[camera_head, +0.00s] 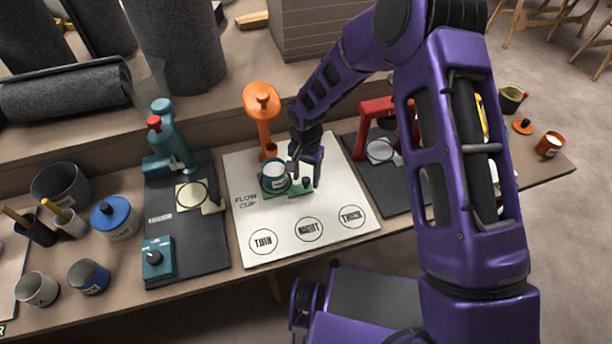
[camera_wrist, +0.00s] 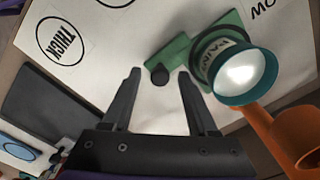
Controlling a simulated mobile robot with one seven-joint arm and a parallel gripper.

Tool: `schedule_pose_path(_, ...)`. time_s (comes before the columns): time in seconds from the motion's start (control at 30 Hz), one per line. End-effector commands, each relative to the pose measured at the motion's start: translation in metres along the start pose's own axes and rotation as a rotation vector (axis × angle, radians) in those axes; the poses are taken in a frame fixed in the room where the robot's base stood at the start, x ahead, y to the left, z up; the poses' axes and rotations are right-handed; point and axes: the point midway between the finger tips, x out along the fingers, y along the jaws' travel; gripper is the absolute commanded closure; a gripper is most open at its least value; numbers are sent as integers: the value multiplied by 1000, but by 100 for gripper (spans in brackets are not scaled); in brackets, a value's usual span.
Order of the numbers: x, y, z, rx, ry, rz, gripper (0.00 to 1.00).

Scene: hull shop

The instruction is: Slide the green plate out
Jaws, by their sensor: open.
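The green plate (camera_head: 297,193) lies on the white flow cup board, with a small black knob (camera_head: 307,181) on its outer end. In the wrist view the plate (camera_wrist: 178,48) runs under a teal cup (camera_wrist: 245,80) labelled PAINT, which seems to sit in a green ring holder; the plate's inner end is hidden there. The cup (camera_head: 273,176) shows a pale filling. My gripper (camera_head: 305,168) is open above the plate's knob end. In the wrist view the black knob (camera_wrist: 160,77) appears between the two fingertips, with space on both sides; I cannot tell whether they are low enough to flank it.
An orange stand (camera_head: 262,110) rises behind the cup, and close beside it in the wrist view (camera_wrist: 285,135). The board's front (camera_head: 285,225), with circles marked THIN, RIGHT-like text and THICK, is clear. A red press (camera_head: 375,118) stands right, a teal device (camera_head: 168,140) left.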

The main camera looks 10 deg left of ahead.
Motion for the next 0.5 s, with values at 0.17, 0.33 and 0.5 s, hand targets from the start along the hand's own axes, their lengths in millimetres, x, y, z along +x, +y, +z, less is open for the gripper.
schedule_pose_path(0.17,0,0,0,0,0,0,41)
schedule_pose_path(0.33,0,0,0,0,0,0,68)
schedule_pose_path(0.5,0,0,0,0,0,0,98)
